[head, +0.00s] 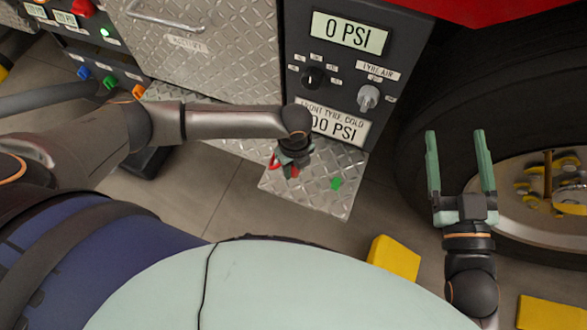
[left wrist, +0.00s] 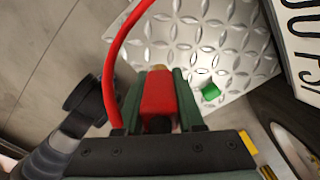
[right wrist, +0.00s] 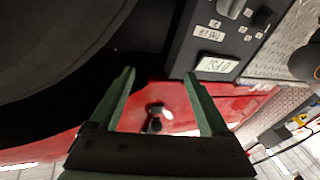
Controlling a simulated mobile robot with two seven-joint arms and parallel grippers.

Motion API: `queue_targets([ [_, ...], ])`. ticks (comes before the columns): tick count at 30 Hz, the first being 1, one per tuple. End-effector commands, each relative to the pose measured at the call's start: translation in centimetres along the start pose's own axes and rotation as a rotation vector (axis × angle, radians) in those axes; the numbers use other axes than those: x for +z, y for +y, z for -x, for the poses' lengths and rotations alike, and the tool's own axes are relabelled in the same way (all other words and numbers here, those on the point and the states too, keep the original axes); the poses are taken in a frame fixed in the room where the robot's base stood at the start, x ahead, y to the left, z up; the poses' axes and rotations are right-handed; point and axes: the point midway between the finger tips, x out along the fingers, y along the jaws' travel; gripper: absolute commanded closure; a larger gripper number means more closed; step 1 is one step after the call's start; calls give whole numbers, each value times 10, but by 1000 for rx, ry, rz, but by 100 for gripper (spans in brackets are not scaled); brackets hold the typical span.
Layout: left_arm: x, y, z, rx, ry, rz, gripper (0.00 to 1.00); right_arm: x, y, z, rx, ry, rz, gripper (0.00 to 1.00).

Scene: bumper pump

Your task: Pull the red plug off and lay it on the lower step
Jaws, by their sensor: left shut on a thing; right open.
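The red plug (left wrist: 158,95) is between the fingers of my left gripper (left wrist: 160,88), which is shut on it. A red cable or hose (left wrist: 122,40) loops beside it. In the head view my left gripper (head: 290,160) is over the lower step (head: 310,192), a diamond-plate tread, and the plug (head: 292,171) shows only in part. Whether the plug touches the step cannot be told. A small green piece (head: 336,183) lies on the step, to the right of the gripper. My right gripper (head: 460,160) is open and empty in front of the tyre.
A dark panel (head: 295,75) with a 0 PSI display and two knobs stands above the step. The tyre (head: 430,105) and its hub are at the right. Yellow blocks (head: 394,258) lie on the floor. Coloured connectors (head: 108,82) are at the upper left.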

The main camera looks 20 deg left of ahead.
Motion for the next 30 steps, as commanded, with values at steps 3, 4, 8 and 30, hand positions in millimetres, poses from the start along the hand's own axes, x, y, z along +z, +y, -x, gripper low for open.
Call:
queue_targets([
  [3,2,-3,-1,-1,-1,0,100,-14,1,-1,0,59,19,20],
  [4,2,-3,-1,-2,-1,0,100,-17,2,-1,0,74,23,20],
  [8,4,-5,-2,-2,-1,0,100,-34,2,0,0,140,41,20],
  [30,11,-17,-6,-2,0,0,100,-120,-1,21,-14,505,148,20],
])
